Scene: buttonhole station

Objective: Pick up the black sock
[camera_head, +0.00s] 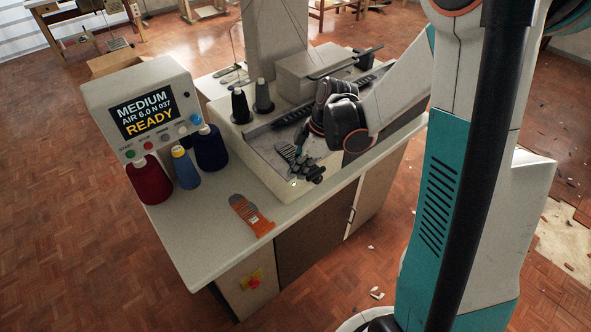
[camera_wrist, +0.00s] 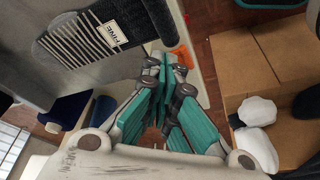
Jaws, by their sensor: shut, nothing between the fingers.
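In the wrist view, a dark, near-black sock (camera_wrist: 95,38) with a pale ribbed patch and a label reading FINE lies flat on a grey surface at upper left. In the head view my gripper (camera_head: 312,172) is low over the front of the machine top.
An orange and grey sock (camera_head: 250,213) lies near the worktop's front edge. Red (camera_head: 149,180) and blue (camera_head: 210,148) yarn cones stand below a display (camera_head: 145,115) reading MEDIUM and READY. Dark cones (camera_head: 240,105) stand on the machine. Cardboard boxes (camera_wrist: 275,58) show at right in the wrist view.

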